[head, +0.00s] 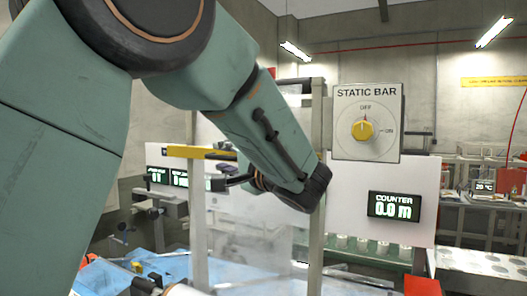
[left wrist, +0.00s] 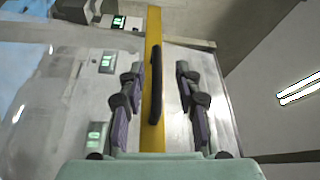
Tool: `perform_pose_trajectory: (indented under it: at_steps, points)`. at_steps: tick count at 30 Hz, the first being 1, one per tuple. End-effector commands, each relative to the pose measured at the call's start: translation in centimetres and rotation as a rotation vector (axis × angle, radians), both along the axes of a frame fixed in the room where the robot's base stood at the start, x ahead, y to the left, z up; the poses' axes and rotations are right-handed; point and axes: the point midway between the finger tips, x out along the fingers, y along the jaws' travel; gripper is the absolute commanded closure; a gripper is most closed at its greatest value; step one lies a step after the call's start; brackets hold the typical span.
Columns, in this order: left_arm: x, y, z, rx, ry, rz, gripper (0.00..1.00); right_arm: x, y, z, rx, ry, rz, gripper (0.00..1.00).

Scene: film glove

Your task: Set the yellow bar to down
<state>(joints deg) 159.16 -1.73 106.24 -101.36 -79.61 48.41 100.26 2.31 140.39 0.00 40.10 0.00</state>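The yellow bar (head: 195,152) sits near the top of a clear-panelled frame in the head view, roughly level. In the left wrist view the yellow bar (left wrist: 153,60) runs between my fingers, with a black grip (left wrist: 156,85) along it. In the left wrist view the left gripper (left wrist: 158,95) is open, one finger on each side of the bar, with gaps on both sides. My right gripper is not in view.
A STATIC BAR panel (head: 367,122) with a yellow knob set to OFF and a counter display (head: 394,206) reading 0.0 m are on the right. A grey frame post (head: 317,235) stands close to my left wrist. Blue sheeting (head: 110,277) lies below at left.

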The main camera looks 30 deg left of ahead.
Motion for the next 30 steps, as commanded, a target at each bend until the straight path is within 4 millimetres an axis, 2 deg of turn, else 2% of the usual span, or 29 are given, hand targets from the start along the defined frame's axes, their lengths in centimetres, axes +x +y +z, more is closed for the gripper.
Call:
perform_pose_trajectory:
  at_steps: [6, 16, 27, 30]
  points:
    - [0.6, 1.7, 0.1, -0.003, 0.001, 0.000, 0.66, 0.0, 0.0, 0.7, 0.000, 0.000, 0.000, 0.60]
    - [0.8, 2.0, 0.1, -0.001, 0.000, -0.001, 0.67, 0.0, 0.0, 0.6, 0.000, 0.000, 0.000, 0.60]
    - [0.8, 2.0, 0.0, -0.002, 0.001, 0.000, 0.98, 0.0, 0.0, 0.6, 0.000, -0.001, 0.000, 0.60]
    - [0.8, 2.0, 0.0, -0.002, 0.001, 0.000, 1.00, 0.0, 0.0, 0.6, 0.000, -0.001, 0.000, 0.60]
